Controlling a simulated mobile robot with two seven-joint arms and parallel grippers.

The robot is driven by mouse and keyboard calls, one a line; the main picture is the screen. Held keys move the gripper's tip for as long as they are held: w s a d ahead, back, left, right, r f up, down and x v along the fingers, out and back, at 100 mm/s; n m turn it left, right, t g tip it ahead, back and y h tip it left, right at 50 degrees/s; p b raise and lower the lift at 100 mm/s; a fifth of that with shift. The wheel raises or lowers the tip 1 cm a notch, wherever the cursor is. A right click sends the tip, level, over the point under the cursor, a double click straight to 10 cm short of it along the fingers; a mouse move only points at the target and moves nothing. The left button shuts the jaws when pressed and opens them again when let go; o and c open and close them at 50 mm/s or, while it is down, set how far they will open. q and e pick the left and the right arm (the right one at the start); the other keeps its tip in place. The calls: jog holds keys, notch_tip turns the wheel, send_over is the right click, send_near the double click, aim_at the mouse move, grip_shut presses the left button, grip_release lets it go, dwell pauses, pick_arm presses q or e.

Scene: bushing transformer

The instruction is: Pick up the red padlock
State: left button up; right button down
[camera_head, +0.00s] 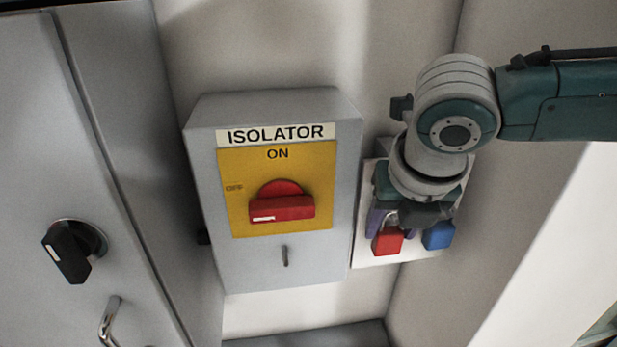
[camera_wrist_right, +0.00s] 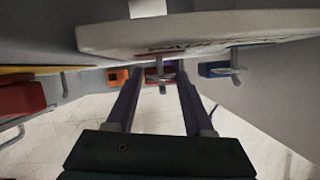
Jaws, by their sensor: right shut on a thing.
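The red padlock (camera_head: 387,243) hangs at the lower part of a white board (camera_head: 372,256) to the right of the isolator box. My right gripper (camera_head: 392,222) is at the padlock, reaching down in front of the board, and its wrist hides much of the board. In the right wrist view, the gripper's two purple fingers (camera_wrist_right: 160,82) have the red padlock (camera_wrist_right: 153,75) between their tips and are shut on it. The padlock is partly hidden by the fingers. My left gripper is not in view.
A blue padlock (camera_head: 438,236) hangs close to the right of the red one. The grey isolator box (camera_head: 285,262) with its red rotary handle (camera_head: 283,207) stands close on the left. A grey cabinet door (camera_head: 60,150) with a black handle (camera_head: 68,252) is further left.

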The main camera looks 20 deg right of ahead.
jog(key=shift+r+b, duration=0.45)
jog(key=shift+b, duration=0.05)
jog(key=s+a+r+b, duration=0.1)
jog(key=s+a, duration=0.2)
jog(key=s, duration=0.5)
jog(key=s+a+b, duration=0.2)
jog(key=s+a, duration=0.2)
jog(key=s, duration=0.4)
jog(key=shift+s+a+r, duration=0.15)
jog(key=shift+a+r, duration=0.1)
jog(key=shift+r, duration=0.15)
jog(key=s+a+p, duration=0.1)
jog(key=s+p, duration=0.3)
jog(key=s, duration=0.3)
jog(key=shift+a+p, duration=0.3)
